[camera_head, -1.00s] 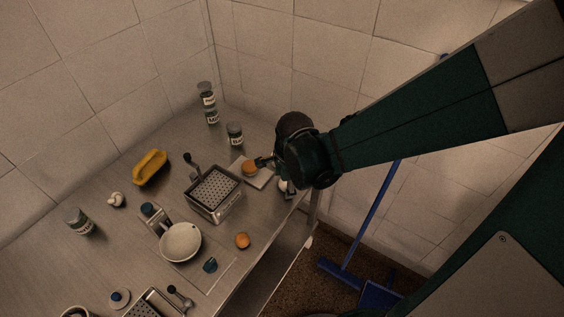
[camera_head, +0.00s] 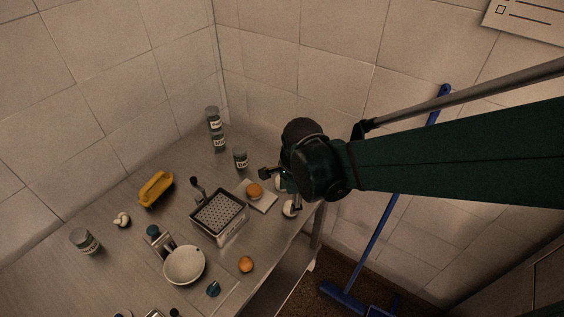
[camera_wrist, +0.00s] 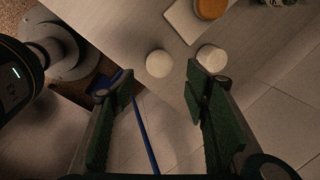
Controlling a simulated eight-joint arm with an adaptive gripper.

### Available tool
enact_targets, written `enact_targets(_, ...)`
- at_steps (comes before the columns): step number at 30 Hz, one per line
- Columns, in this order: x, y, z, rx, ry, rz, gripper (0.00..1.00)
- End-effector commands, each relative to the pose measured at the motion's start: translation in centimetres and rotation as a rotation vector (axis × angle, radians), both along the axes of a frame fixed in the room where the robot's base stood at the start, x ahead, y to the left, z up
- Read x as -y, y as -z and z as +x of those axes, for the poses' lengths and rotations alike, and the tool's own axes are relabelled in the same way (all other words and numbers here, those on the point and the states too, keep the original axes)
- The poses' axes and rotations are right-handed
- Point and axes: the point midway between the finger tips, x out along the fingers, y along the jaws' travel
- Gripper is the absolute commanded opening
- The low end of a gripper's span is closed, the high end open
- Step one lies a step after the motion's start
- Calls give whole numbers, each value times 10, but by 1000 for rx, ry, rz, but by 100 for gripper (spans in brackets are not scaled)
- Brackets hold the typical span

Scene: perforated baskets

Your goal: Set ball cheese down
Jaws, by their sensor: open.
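A round orange piece (camera_head: 255,190), which may be the ball cheese, rests on a square white board (camera_head: 265,203) near the counter's edge. Both also show at the top of the wrist view, the orange piece (camera_wrist: 210,8) sitting on the board (camera_wrist: 186,20). My gripper (camera_head: 282,187) is beside the board, to its right. In the wrist view my gripper (camera_wrist: 160,92) is open, with nothing between its green-padded fingers. Two pale round pieces, one left (camera_wrist: 159,63) and one right (camera_wrist: 211,59), lie just beyond the fingertips. I cannot tell whether either is the ball cheese.
A perforated metal basket (camera_head: 220,211) stands left of the board. A white bowl (camera_head: 184,265), another orange ball (camera_head: 246,264), a yellow item (camera_head: 156,189) and several jars (camera_head: 240,159) share the counter. A blue broom (camera_head: 385,215) stands off its right edge.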

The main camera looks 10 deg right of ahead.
Motion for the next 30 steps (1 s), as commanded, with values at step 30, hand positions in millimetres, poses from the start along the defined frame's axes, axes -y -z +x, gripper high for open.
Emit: enact_targets(30,0,-41,-10,0,0,0,46)
